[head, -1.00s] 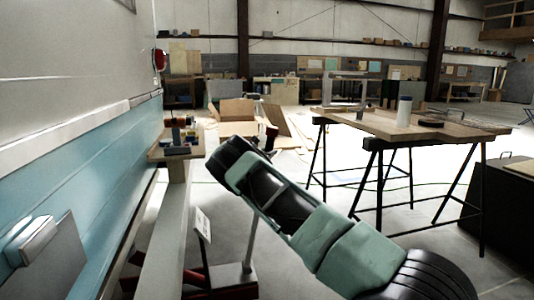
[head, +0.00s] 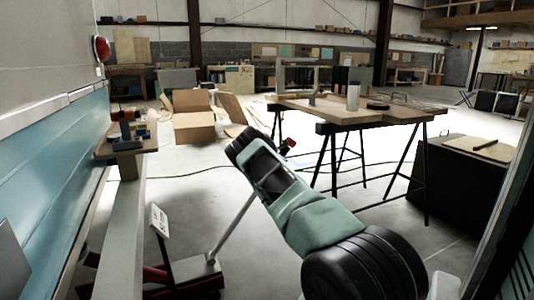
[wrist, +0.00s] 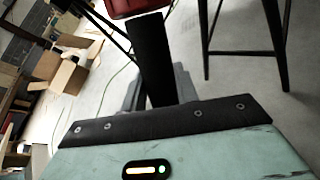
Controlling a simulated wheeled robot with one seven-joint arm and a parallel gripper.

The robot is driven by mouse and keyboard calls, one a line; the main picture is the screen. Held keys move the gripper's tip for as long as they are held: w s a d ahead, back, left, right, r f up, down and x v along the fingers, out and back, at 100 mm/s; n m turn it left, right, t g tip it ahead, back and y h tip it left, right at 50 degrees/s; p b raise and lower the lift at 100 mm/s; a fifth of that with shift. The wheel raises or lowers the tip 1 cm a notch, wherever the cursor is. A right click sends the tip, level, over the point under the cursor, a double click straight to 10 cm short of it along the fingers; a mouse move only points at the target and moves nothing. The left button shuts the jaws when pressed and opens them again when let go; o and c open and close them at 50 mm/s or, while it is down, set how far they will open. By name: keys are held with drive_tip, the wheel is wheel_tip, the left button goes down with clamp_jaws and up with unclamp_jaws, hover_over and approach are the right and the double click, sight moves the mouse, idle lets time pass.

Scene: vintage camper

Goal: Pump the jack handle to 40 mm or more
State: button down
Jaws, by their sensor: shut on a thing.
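The jack stands on the floor at the lower left of the head view, with a red frame (head: 152,275) and a grey block (head: 192,268). Its grey handle rod (head: 232,226) rises from the block, leaning right, and passes behind my arm. A red grip (head: 290,143) shows just beyond my arm's end. In the wrist view, my gripper (wrist: 150,25) has a dark finger against the red grip (wrist: 130,7) at the top edge. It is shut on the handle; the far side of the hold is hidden. A small white plate (head: 160,220) stands beside the jack; its marks are unreadable.
The blue and white camper side (head: 55,150) runs along the left, with a small wooden shelf (head: 125,150) holding items. A trestle table (head: 350,115) stands beyond my arm. A dark cabinet (head: 455,185) is at the right. Cardboard boxes (head: 193,125) lie behind on open floor.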

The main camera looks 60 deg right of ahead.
drive_tip(key=shift+s+d+f, duration=0.55)
drive_tip(key=shift+d+f, duration=0.15)
drive_tip(key=shift+f, duration=0.05)
drive_tip(key=shift+s+d+f, duration=0.1)
drive_tip(key=shift+s, duration=0.05)
drive_tip(key=shift+s+d+f, duration=0.1)
drive_tip(key=shift+s, duration=0.05)
drive_tip(key=c, duration=1.4)
unclamp_jaws()
drive_tip(key=o, duration=0.3)
drive_tip(key=shift+d+f, duration=0.15)
drive_tip(key=shift+f, duration=0.05)
drive_tip(key=shift+o, duration=0.2)
drive_tip(key=shift+r, duration=0.15)
drive_tip(key=shift+w, duration=0.2)
drive_tip(key=shift+a+r, duration=0.2)
drive_tip(key=shift+a, duration=0.5)
drive_tip(key=v, duration=1.6)
drive_tip(key=shift+s+d+r+p, duration=0.15)
drive_tip(key=shift+s+r+p, duration=0.15)
drive_tip(key=shift+r+p, duration=0.05)
